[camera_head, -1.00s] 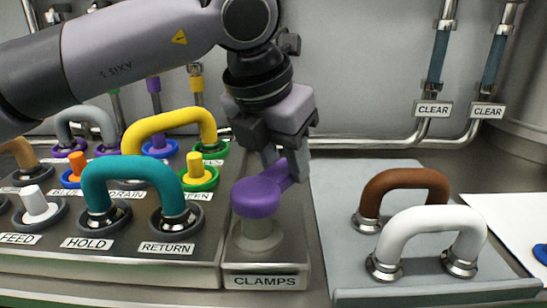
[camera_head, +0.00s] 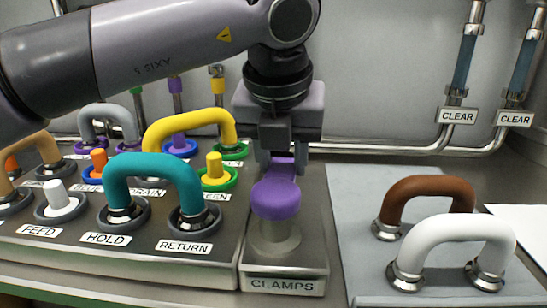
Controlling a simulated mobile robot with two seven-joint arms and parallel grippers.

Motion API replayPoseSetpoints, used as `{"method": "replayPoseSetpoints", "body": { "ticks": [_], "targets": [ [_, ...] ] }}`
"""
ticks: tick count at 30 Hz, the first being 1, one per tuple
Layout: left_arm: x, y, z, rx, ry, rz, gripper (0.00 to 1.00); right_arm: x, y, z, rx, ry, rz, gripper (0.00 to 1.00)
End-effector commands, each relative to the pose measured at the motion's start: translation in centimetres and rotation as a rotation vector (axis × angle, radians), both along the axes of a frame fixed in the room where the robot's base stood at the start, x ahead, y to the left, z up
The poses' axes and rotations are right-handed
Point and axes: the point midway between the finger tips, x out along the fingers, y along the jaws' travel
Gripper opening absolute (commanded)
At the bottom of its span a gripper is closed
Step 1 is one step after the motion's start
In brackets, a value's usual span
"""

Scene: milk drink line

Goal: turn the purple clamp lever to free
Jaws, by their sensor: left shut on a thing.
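The purple clamp lever (camera_head: 276,199) stands on a pale round post on the panel marked CLAMPS (camera_head: 283,285). Its round hub faces me and its arm points away toward the back, almost straight behind the hub. My left gripper (camera_head: 278,160) comes down from above behind the hub and is shut on the lever's arm. The fingers hide part of the arm's far end. My right gripper is not in view.
Left of the lever, a panel holds a teal handle (camera_head: 153,170), a yellow handle (camera_head: 190,124) and several coloured knobs. Right, a brown handle (camera_head: 428,188) and a white handle (camera_head: 450,228) stand on a grey plate (camera_head: 365,190). Pipes run along the back wall.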

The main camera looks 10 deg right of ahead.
Motion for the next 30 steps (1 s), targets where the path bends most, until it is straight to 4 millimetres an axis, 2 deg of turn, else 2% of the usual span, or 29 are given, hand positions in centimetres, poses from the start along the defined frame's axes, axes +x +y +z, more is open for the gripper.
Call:
{"method": "replayPoseSetpoints", "body": {
  "ticks": [9,23,24,25,26,30],
  "targets": [
    [0.14,-0.3,0.29,-0.005,-0.008,0.075,0.0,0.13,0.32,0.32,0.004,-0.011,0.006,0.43],
    [0.21,-0.21,0.3,-0.005,-0.007,0.091,0.0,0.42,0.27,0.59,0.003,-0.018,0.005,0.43],
    [0.2,-0.21,0.3,-0.005,-0.007,0.091,0.53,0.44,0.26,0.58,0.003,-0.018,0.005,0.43],
    [0.19,-0.2,0.29,-0.005,-0.006,0.09,0.63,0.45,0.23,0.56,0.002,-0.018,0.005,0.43],
    [0.18,-0.21,0.26,-0.004,-0.006,0.089,0.66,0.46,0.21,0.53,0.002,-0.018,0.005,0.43],
    [0.1,-0.26,0.16,-0.002,-0.004,0.085,0.66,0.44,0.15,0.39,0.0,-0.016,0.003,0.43]
  ]
}}
